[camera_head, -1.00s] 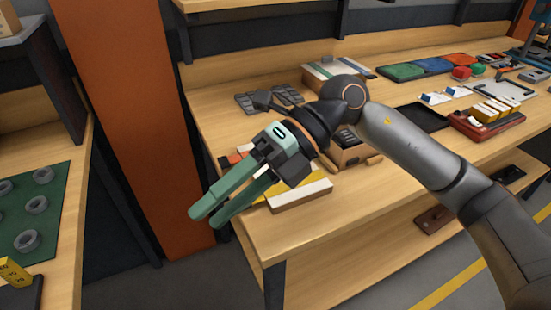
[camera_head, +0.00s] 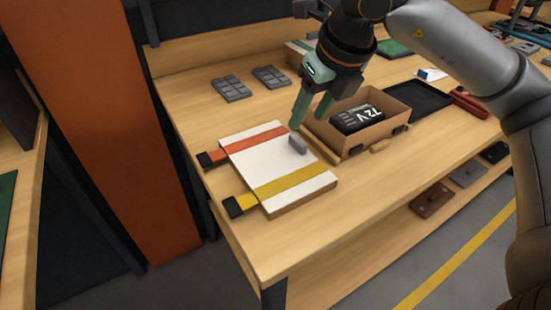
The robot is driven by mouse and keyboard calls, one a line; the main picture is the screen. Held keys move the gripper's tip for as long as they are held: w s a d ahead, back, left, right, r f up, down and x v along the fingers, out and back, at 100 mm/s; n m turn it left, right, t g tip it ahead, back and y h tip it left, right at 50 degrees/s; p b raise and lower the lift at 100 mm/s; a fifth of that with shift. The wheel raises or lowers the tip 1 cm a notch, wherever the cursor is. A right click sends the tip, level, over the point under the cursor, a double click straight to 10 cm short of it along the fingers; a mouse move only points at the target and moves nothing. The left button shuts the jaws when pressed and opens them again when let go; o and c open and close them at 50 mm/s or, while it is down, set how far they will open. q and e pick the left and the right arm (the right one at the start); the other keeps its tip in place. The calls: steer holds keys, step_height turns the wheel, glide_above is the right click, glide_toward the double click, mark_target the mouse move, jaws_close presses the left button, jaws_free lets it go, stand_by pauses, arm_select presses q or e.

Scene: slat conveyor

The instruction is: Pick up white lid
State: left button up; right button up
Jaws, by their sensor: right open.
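The white lid (camera_head: 262,163) lies flat on the wooden workbench, left of an open box. It has a small grey handle (camera_head: 298,145) near its right edge. A red strap (camera_head: 256,141) and a yellow strap (camera_head: 292,182) run across it, with dark buckles at their left ends. My right gripper (camera_head: 308,122) points down just above the lid's right edge, close to the handle. Its two green fingers are apart with nothing visible between them. Whether a finger touches the handle cannot be told. My left gripper is not in view.
A cardboard box (camera_head: 393,135) holding a black battery (camera_head: 357,118) marked 72 V stands right of the lid. Grey blocks (camera_head: 231,88) lie behind the lid, and a black tray (camera_head: 417,101) lies further right. The bench's front strip is clear.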

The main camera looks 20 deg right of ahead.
mark_target(298, 140)
steer(key=x, duration=0.6)
steer(key=shift+s+a+f+b, duration=0.1)
steer(key=shift+f+b, duration=0.2)
steer(key=shift+f, duration=0.05)
jaws_close()
stand_by(0.3)
